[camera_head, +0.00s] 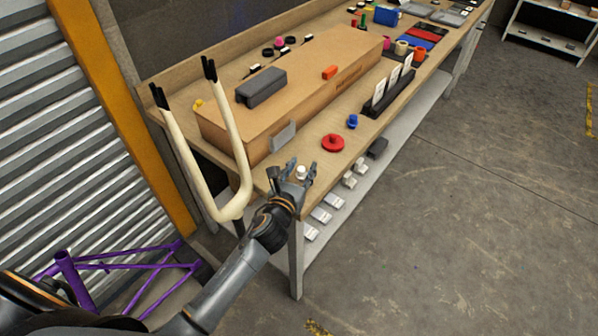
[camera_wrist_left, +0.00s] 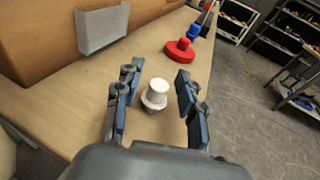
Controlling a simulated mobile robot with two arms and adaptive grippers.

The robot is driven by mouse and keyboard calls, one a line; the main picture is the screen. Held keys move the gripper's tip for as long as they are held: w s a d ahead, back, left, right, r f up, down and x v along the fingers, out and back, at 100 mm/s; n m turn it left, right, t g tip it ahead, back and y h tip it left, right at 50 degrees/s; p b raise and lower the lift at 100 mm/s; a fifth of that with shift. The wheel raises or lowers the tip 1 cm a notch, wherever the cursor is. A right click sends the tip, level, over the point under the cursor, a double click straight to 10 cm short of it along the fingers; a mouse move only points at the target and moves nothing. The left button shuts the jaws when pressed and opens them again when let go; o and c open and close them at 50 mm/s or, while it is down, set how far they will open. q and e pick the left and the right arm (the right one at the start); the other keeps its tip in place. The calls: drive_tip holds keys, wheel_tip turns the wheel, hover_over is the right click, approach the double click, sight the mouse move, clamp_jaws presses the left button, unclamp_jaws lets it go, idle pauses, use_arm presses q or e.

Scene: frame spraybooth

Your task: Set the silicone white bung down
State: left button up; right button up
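The white bung (camera_head: 301,172) stands upright on the near end of the wooden bench top, below the long cardboard box. In the left wrist view the white bung (camera_wrist_left: 155,94) sits between the two spread fingers, with a gap on each side. My left gripper (camera_head: 293,176) is open around it, and its fingers also show in the left wrist view (camera_wrist_left: 156,100). They do not touch the bung. My right gripper is not in view.
A red knobbed disc (camera_head: 332,142) and a blue plug (camera_head: 352,121) lie farther along the bench (camera_head: 313,158). The cardboard box (camera_head: 300,88) fills the back. A cream fork (camera_head: 229,205) stands left of the gripper. A purple frame (camera_head: 120,268) is below.

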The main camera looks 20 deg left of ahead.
use_arm(q)
drive_tip(key=s+r+b, duration=0.1)
drive_tip(key=s+r, duration=0.1)
drive_tip(key=s, duration=1)
drive_tip(key=shift+a, duration=0.1)
